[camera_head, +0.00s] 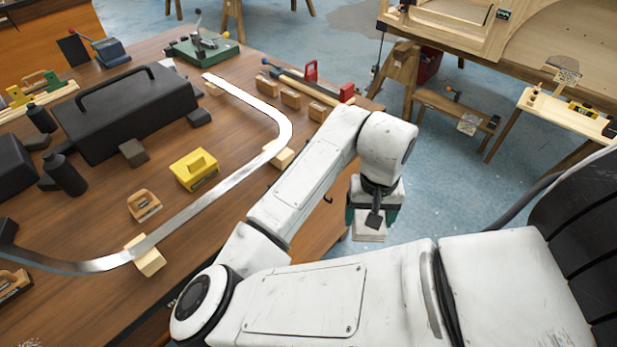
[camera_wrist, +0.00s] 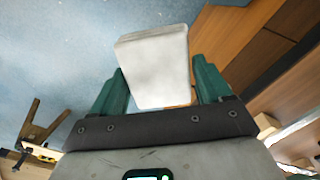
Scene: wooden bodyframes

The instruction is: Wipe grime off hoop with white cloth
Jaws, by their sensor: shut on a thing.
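The hoop (camera_head: 203,202) is a curved metal strip lying on small wooden blocks on the wooden workbench (camera_head: 215,245). No separate patch of grime is clear on it at this size. My gripper (camera_head: 372,217) hangs beyond the bench's right edge, above the blue floor, apart from the hoop. In the wrist view its green fingers (camera_wrist: 158,90) are shut on the white cloth (camera_wrist: 155,60), which looks like a folded, flat-sided pad. The cloth also shows below the fingers in the head view (camera_head: 369,231). My arm hides part of the bench edge.
A black case (camera_head: 125,110), a yellow block-like tool (camera_head: 195,169) and a small wooden tool (camera_head: 145,205) stand inside the hoop's curve. A red-ended clamp (camera_head: 311,71) lies at the bench's far right. Trestles (camera_head: 400,75) stand beyond; the floor under my gripper is clear.

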